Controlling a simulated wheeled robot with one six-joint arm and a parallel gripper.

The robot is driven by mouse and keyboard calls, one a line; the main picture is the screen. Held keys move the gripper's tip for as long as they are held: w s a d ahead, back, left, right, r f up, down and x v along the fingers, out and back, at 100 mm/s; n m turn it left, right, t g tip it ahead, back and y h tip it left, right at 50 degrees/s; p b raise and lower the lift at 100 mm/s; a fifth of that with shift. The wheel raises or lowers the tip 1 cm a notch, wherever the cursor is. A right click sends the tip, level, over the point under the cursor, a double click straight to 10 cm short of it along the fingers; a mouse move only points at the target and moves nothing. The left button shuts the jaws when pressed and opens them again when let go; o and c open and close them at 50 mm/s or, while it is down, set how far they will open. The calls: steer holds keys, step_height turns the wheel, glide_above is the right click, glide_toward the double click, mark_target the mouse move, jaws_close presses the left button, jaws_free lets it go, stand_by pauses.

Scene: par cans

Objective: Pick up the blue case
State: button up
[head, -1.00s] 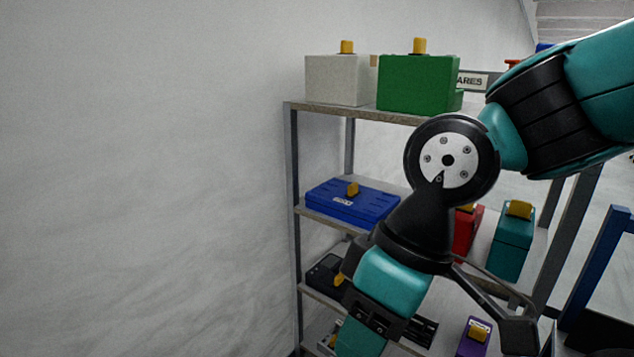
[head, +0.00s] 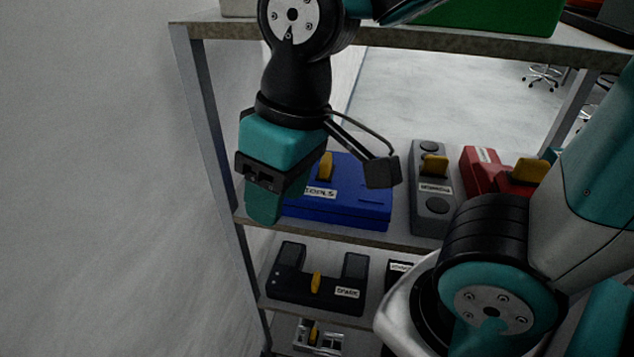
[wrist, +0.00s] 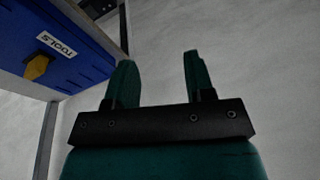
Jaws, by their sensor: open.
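The blue case (head: 350,207) lies flat on the shelf, with a yellow handle (head: 325,166) on top and a white label reading TOOLS. In the head view my gripper and wrist hide its left part. In the wrist view the blue case (wrist: 50,48) is at the upper left, outside the jaws. My gripper (wrist: 154,75) is open and empty, its two teal fingers apart with pale wall between them. In the head view my gripper (head: 263,208) is in front of the case's left end; its fingertips are hard to make out.
A grey case (head: 432,190) and a red case (head: 482,170) stand to the right on the same shelf. A black case (head: 318,290) is on the shelf below. A green box (head: 500,14) is on the shelf above. The shelf's left post (head: 210,120) is close to my gripper.

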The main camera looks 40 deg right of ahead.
mark_target(326, 158)
steer(key=w+d+f+m+h+b, duration=0.2)
steer(key=w+d+m+b, duration=0.1)
steer(key=d+m+b, duration=0.2)
steer(key=w+d+f+m+t+h+b, duration=0.1)
steer(key=w+d+f+m+h+b, duration=0.1)
steer(key=b, duration=0.6)
steer(key=w+d+f+m+h+b, duration=0.2)
steer(key=w+d+f+m+b, duration=0.2)
steer(key=d+m+b, duration=0.3)
steer(key=shift+w+d+m+t, duration=0.4)
steer(key=shift+w+d+m, duration=0.05)
steer(key=shift+w+m, duration=0.25)
steer(key=w+d, duration=0.2)
steer(key=shift+d+b, duration=0.35)
steer(key=shift+d, duration=0.05)
step_height(326, 158, down, 2)
steer(key=shift+w+d+b, duration=0.1)
steer(key=shift+b, duration=0.6)
steer(key=shift+w+d+f, duration=0.15)
steer(key=shift+f, duration=0.25)
